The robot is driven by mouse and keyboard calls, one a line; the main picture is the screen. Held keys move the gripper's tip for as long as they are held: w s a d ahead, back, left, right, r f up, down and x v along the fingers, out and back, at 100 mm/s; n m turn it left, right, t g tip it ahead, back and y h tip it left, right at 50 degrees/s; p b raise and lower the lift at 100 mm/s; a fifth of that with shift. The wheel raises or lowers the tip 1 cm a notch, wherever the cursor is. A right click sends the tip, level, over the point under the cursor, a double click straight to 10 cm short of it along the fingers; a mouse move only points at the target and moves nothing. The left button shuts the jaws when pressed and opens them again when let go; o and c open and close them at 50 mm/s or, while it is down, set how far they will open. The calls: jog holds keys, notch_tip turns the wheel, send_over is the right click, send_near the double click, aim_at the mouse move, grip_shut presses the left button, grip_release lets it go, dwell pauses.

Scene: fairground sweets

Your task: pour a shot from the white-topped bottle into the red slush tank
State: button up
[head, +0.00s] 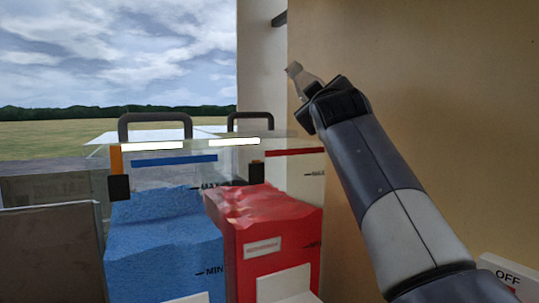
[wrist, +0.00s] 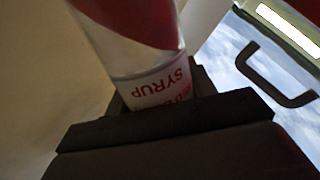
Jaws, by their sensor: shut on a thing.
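My gripper (head: 318,98) is shut on a clear bottle (head: 303,79), raised above and to the right of the tanks. In the wrist view the bottle (wrist: 130,45) shows red liquid and a white label with red lettering that includes "SYRUP". Dark jaws (wrist: 165,122) are around its labelled part. The bottle is tilted in the head view, its small greyish end up and to the left. I cannot tell its top's colour. The red slush tank (head: 272,240) is clear-walled, with lumpy red slush below its MAX mark and a red strip near its top edge.
A blue slush tank (head: 160,240) stands directly left of the red one. Dark handles (head: 155,117) (head: 250,115) rise behind both tanks. A tan wall (head: 440,90) is close on the right. A white panel marked OFF (head: 510,275) is at lower right.

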jog(key=shift+s+a+r+m+g, duration=0.15)
jog(key=shift+r+m+g, duration=0.15)
jog(key=shift+r+m, duration=0.35)
jog(key=r+m+p, duration=0.1)
jog(key=m+p, duration=0.1)
jog(key=shift+d+r+h+p, duration=0.2)
jog(key=shift+r+h+p, duration=0.1)
jog(key=shift+r, duration=0.05)
jog(key=shift+d+r+m+g+p, duration=0.1)
jog(key=shift+r+m+g+p, duration=0.2)
jog(key=shift+m, duration=0.55)
jog(key=shift+f+m, duration=0.5)
jog(key=shift+m, duration=0.3)
jog(key=shift+d+f+m+g, duration=0.1)
jog(key=shift+f+m+g, duration=0.15)
jog(key=shift+m, duration=0.4)
jog(key=shift+f+m+g, duration=0.1)
jog(key=shift+m+g, duration=0.15)
jog(key=shift+m, duration=0.4)
